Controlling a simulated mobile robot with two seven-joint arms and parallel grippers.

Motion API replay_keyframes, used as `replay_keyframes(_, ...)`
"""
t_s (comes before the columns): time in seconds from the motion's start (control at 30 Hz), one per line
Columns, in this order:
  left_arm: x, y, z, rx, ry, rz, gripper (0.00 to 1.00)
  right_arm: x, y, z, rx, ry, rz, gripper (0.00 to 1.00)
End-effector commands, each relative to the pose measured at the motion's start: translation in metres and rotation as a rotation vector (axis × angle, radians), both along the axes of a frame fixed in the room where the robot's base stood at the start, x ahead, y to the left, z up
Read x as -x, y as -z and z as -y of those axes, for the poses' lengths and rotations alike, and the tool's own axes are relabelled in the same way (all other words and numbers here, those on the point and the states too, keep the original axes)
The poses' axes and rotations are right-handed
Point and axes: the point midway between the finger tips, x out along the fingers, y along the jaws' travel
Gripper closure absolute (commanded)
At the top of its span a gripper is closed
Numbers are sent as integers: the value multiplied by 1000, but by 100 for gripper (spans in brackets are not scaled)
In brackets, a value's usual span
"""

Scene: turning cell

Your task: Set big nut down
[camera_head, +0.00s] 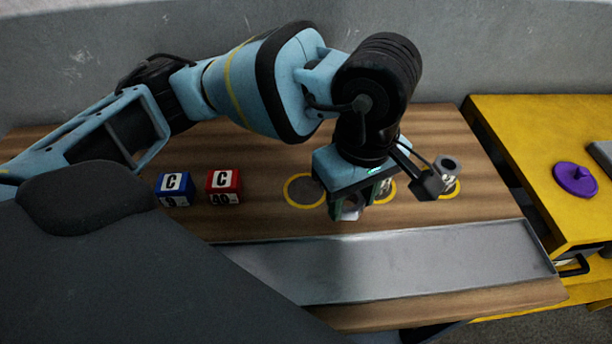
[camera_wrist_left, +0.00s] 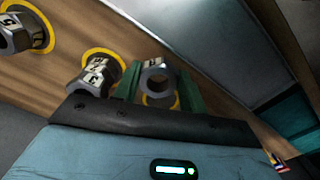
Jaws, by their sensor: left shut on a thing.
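My left gripper (camera_head: 350,205) is shut on a grey hex nut, taken to be the big nut (camera_head: 350,213), in front of the yellow rings on the wooden bench. In the left wrist view the nut (camera_wrist_left: 156,82) sits between the green fingers (camera_wrist_left: 158,92), its hole and a white label showing. Part of a yellow ring (camera_wrist_left: 162,101) shows past it. I cannot tell whether the nut touches the bench. In the head view an empty yellow ring (camera_head: 304,190) lies left of the gripper. My right gripper is not in view.
Two labelled nuts stand on rings: a middle one (camera_wrist_left: 95,75) close beside the gripper and one at the right (camera_head: 446,170). Blue (camera_head: 174,189) and red (camera_head: 223,186) blocks stand left. A grey metal strip (camera_head: 390,262) runs along the front.

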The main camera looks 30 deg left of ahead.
Motion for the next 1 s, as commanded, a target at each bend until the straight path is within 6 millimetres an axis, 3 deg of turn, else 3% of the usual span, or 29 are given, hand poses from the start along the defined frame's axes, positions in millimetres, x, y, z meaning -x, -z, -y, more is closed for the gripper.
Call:
replay_keyframes(0.2, -13, 3, -50, -1, -7, 2, 87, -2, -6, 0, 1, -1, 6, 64)
replay_keyframes(0.4, -20, 6, -77, 0, -3, 2, 87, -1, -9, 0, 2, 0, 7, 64)
replay_keyframes(0.8, -24, 9, -92, -1, -3, 1, 87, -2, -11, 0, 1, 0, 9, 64)
replay_keyframes(1.0, -23, 39, -91, -1, -2, -1, 87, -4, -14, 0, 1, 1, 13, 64)
